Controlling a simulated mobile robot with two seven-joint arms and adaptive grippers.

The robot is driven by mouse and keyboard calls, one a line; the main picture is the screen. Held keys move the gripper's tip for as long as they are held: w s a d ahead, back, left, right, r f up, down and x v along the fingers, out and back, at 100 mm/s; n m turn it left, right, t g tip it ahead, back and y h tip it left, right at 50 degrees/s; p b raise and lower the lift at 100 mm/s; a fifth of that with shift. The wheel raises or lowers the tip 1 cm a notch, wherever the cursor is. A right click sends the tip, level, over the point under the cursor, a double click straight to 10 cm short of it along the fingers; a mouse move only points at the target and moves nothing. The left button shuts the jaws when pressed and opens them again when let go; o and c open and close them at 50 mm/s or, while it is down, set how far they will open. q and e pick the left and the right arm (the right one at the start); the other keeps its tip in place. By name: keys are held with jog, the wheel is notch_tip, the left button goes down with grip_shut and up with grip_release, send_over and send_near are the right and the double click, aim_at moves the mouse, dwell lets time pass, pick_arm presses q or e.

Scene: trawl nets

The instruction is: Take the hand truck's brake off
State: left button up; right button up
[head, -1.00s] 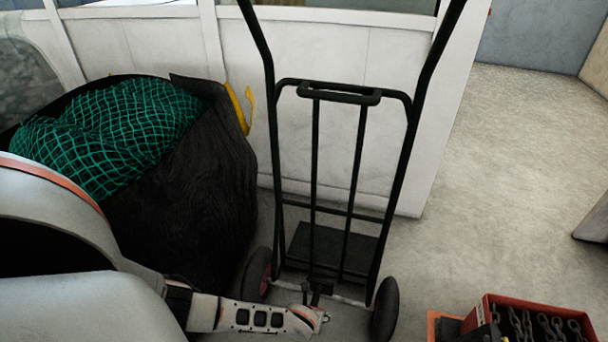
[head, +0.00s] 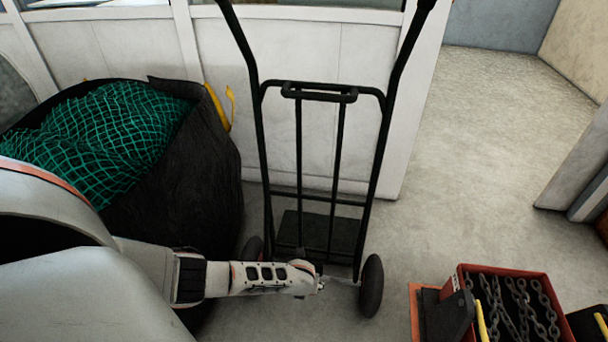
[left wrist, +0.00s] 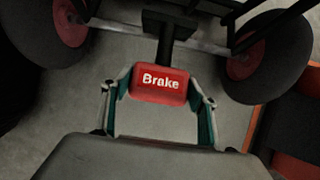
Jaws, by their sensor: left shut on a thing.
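The black hand truck (head: 342,150) stands upright against the white wall panel, with a wheel (head: 371,286) at its lower right. In the left wrist view, the red brake pedal (left wrist: 160,84) marked "Brake" hangs on a black stem from the axle area between the two wheels. My left gripper (head: 318,284) is low behind the hand truck, at the axle. In the left wrist view, its fingers (left wrist: 160,100) stand on either side of the pedal and are shut on it. The pedal is hidden by the gripper in the head view. My right gripper is not in view.
A black bag (head: 190,190) with green netting (head: 115,135) stands to the left of the hand truck. A red crate (head: 545,275) of chains stands on the floor at lower right. Concrete floor (head: 480,150) is clear at right.

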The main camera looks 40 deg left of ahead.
pick_arm(q)
jog(key=shift+w+a+r, duration=0.2)
jog(key=shift+w+r, duration=0.1)
jog(key=o, duration=1.6)
jog(key=shift+s+d+f, duration=0.1)
jog(key=shift+s, duration=0.05)
jog(key=shift+s+d+r, duration=0.15)
jog(key=shift+s+r, duration=0.15)
jog(key=shift+r, duration=0.3)
jog(key=v, duration=1)
jog(key=shift+r, duration=0.3)
jog(key=shift+d, duration=0.1)
